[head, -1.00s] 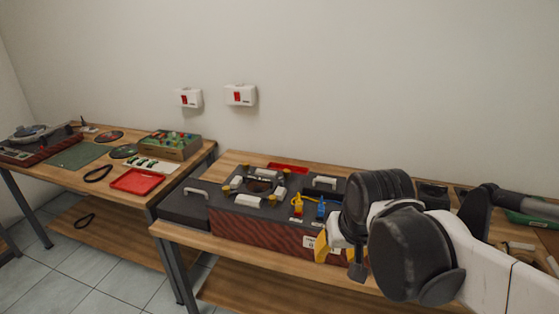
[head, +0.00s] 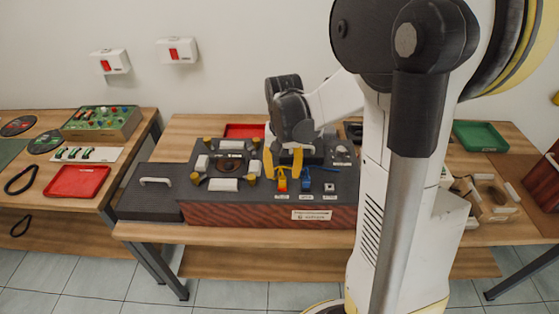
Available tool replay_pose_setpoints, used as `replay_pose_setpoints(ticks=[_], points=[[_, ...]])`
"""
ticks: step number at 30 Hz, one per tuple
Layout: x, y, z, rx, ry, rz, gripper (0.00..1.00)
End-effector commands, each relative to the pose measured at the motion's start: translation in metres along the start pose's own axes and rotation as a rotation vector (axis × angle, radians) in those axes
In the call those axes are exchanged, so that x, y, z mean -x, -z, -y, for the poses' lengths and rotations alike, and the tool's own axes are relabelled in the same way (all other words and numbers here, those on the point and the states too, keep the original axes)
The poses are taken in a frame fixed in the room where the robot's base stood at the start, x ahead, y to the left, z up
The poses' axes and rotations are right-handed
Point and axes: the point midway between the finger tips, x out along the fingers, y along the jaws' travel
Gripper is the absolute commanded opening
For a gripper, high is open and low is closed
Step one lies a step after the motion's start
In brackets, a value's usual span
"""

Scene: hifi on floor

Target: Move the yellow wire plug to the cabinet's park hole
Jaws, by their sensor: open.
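The dark cabinet (head: 250,214) with a red-brown patterned front stands on the middle bench. Contact cannot be told. The yellow wire is mostly hidden behind the gripper.
Left of the plugs, the cabinet top carries a round platter (head: 231,163) with several yellow-topped posts and white blocks. A red tray (head: 245,130) lies behind. My column and arm cover the bench's right part.

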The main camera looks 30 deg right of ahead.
Motion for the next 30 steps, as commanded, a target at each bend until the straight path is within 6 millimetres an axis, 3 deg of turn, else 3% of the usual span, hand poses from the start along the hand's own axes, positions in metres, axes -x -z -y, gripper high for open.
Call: replay_pose_setpoints(ticks=[3,9,20,24,25,29,30], points=[[-0.024,0.0,0.0,0.0,0.0,0.0,0.44],[-0.044,0.0,0.0,0.001,0.0,-0.001,0.44],[-0.047,0.0,0.0,0.001,0.0,-0.001,0.44],[-0.047,0.0,0.0,0.001,0.0,-0.001,0.03],[-0.047,0.0,0.0,0.001,0.0,-0.001,0.0],[-0.047,0.0,0.0,0.001,0.0,-0.001,0.0],[-0.047,0.0,0.0,0.001,0.0,-0.001,0.14]])
